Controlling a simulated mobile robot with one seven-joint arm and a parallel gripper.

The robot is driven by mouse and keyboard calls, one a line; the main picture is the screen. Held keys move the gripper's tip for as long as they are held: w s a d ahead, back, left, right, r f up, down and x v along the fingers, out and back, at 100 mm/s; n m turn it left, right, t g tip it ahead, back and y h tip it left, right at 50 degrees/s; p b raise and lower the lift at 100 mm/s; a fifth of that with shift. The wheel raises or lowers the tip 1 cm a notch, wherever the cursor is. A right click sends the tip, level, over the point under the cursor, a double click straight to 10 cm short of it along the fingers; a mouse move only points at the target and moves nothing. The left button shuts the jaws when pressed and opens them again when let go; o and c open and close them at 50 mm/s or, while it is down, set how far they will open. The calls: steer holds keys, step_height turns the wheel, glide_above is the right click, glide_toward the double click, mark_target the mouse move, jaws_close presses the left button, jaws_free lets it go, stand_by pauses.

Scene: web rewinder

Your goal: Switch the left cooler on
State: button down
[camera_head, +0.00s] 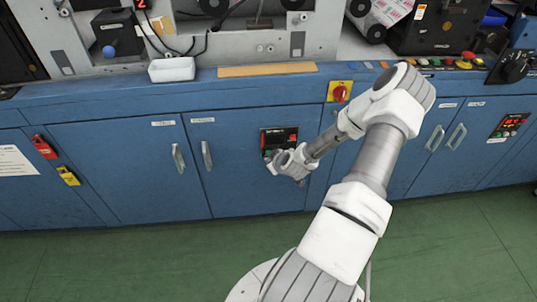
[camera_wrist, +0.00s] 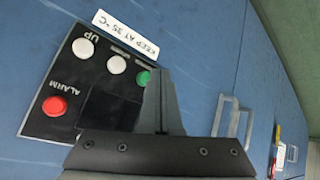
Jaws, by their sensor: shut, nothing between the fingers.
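The left cooler's black control panel (camera_head: 281,132) is set in the blue cabinet front, left of my arm in the head view. In the wrist view the panel (camera_wrist: 33,122) shows a white UP button (camera_wrist: 83,48), a second white button (camera_wrist: 117,64), a green button (camera_wrist: 143,77), a red ALARM button (camera_wrist: 54,106) and a dark display (camera_wrist: 104,108). My gripper (camera_head: 271,160) is at the panel's lower edge, and its shut fingers (camera_wrist: 160,75) hold nothing. Their tips overlap the green button's edge in the wrist view; I cannot tell whether they touch it.
A "KEEP AT 35 °C" label (camera_wrist: 126,35) sits beside the panel. A cabinet handle (camera_wrist: 234,122) is close by. A second panel with lit red digits (camera_head: 509,126) is at the far right. A red rotary switch on yellow (camera_head: 340,92) sits above my forearm. The green floor is clear.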

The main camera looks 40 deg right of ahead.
steer(key=shift+w, duration=0.1)
stand_by(0.3)
steer(key=shift+w+d, duration=0.2)
steer(key=shift+w, duration=0.05)
steer(key=shift+w+d+b, duration=0.3)
steer(key=shift+w+b, duration=0.15)
stand_by(1.0)
steer(key=shift+s+a, duration=0.5)
steer(key=shift+s, duration=0.3)
steer(key=s+a, duration=0.1)
steer(key=s, duration=0.2)
steer(key=s+a, duration=0.1)
steer(key=shift+s+a, duration=0.15)
steer(key=shift+a, duration=0.15)
steer(key=shift+r, duration=0.1)
stand_by(0.6)
